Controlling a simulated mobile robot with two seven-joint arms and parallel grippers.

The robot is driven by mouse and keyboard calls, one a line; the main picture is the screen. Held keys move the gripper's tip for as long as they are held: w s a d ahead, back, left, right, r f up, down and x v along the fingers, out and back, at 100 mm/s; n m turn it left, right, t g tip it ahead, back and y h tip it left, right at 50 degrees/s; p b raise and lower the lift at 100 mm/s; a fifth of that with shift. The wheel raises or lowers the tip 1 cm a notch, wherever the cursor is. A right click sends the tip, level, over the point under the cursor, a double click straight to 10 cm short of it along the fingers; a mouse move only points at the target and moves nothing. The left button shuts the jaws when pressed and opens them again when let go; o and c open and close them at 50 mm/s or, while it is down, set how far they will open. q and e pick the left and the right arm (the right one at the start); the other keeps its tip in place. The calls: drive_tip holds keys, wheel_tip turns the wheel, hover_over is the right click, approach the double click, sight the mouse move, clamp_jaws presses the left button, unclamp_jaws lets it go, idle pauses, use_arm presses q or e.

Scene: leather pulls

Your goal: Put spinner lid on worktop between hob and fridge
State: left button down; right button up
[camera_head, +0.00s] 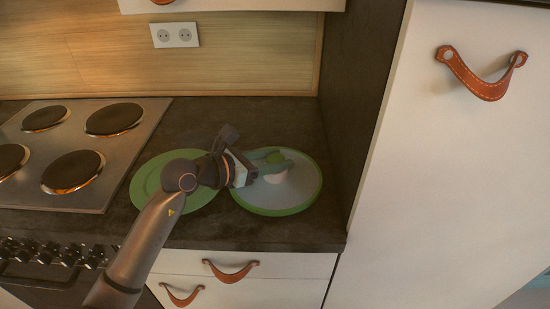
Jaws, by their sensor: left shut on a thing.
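The spinner lid (299,192) is a round grey disc with a green rim, with a pale, partly green knob at its middle. It is over the dark worktop (265,115), between the hob (90,185) and the tall white fridge front (450,165). My left gripper (279,166) reaches in from the left and is shut on the spinner lid at its knob, which the fingers partly hide. I cannot tell whether the lid rests on the worktop or hangs just above it. My right gripper is not in view.
A green plate (143,187) lies left of the lid, partly hidden by my arm. A dark upright panel (352,90) stands close to the lid's right side. Drawers with leather pulls (231,271) are below. Bare worktop shows behind the lid.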

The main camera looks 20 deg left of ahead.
use_arm(q)
drive_tip(key=shift+c, duration=1.8)
unclamp_jaws()
drive_tip(key=shift+f, duration=0.1)
drive_tip(key=shift+r, duration=0.25)
drive_tip(key=v, duration=1.1)
drive_tip(key=shift+f+b, duration=0.2)
drive_tip(key=shift+b, duration=0.15)
drive_tip(key=shift+s+a+r, duration=0.25)
drive_tip(key=shift+s+r, duration=0.05)
drive_tip(key=shift+s, duration=0.15)
